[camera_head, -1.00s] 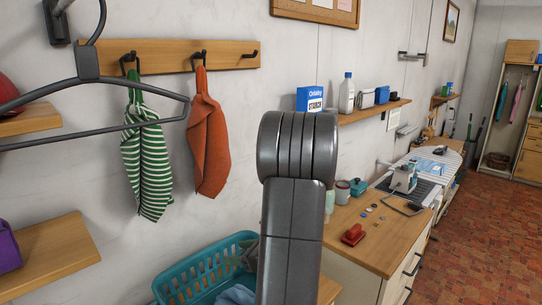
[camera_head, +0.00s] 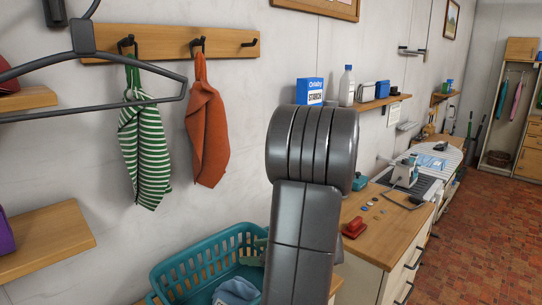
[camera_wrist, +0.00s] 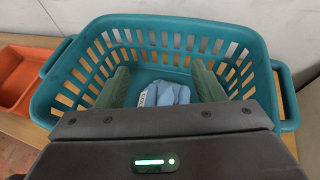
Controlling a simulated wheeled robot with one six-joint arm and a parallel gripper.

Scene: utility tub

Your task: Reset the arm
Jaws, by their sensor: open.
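My gripper (camera_wrist: 160,68) is open, its two green fingers spread apart over the teal basket (camera_wrist: 150,22) in the wrist view. Nothing is between the fingertips that I can see as held. A light blue cloth (camera_wrist: 167,94) with a whitish part lies in the basket, beyond and below the fingers. In the head view the same basket (camera_head: 172,262) stands at the bottom, with the blue cloth (camera_head: 236,290) inside. My dark grey arm fills the centre of that view and hides part of the basket. The gripper body is mostly hidden there.
An orange bin (camera_wrist: 18,75) stands left of the basket. A green striped cloth (camera_head: 146,140) and an orange cloth (camera_head: 207,130) hang from a wall rack (camera_head: 170,45). A dark hanger (camera_head: 90,113) is at upper left. A wooden counter (camera_head: 385,240) lies at right.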

